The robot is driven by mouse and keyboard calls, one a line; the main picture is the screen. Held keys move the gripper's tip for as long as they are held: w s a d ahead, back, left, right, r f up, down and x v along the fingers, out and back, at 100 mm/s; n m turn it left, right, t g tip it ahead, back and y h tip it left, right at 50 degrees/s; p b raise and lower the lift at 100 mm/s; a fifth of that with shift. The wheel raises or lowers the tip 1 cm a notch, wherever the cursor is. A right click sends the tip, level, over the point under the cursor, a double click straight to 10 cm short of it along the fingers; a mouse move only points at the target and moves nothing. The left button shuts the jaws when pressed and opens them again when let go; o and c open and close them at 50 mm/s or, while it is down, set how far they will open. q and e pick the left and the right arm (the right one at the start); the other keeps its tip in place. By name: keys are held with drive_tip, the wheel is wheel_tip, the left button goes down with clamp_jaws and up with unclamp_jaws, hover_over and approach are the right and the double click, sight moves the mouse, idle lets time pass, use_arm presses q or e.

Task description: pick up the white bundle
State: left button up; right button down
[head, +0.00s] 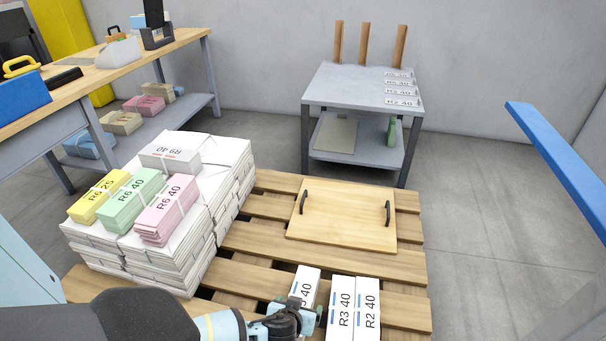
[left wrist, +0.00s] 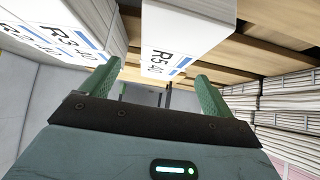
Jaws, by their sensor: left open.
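A white bundle (head: 170,158) with a printed label and red marks lies on top of the newspaper stack, behind a yellow bundle (head: 98,197), a green bundle (head: 135,200) and a pink bundle (head: 166,208). My left gripper (head: 308,312) is open over the pallet's front, at the near end of a white box marked R5 40 (head: 305,284). In the left wrist view this box (left wrist: 185,40) lies ahead between the green fingers (left wrist: 157,87); I cannot tell whether they touch it. The gripper hides the box's near end. My right gripper is not in view.
White boxes marked R3 40 (head: 340,305) and R2 40 (head: 367,305) stand right of the gripper. A wooden board with handles (head: 343,215) lies on the pallet (head: 270,245). A grey table (head: 350,85) stands behind; a workbench (head: 120,62) is at left.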

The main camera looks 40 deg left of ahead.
sight(301, 296)
use_arm(q)
drive_tip(key=shift+w+a+f, duration=0.1)
drive_tip(key=shift+w+f, duration=0.1)
drive_tip(key=shift+f, duration=0.05)
drive_tip(key=shift+b+x, duration=0.7)
drive_tip(key=shift+x, duration=0.2)
drive_tip(key=shift+w+a, duration=0.1)
drive_tip(key=b+x, duration=0.1)
drive_tip(key=x, duration=0.1)
drive_tip(key=b+x, duration=0.1)
drive_tip(key=x, duration=0.1)
drive_tip(key=shift+a+b, duration=0.3)
drive_tip(key=shift+b, duration=0.1)
drive_tip(key=shift+w+a+f+b, duration=0.2)
drive_tip(key=shift+w+f+b, duration=0.1)
drive_tip(key=shift+b, duration=0.05)
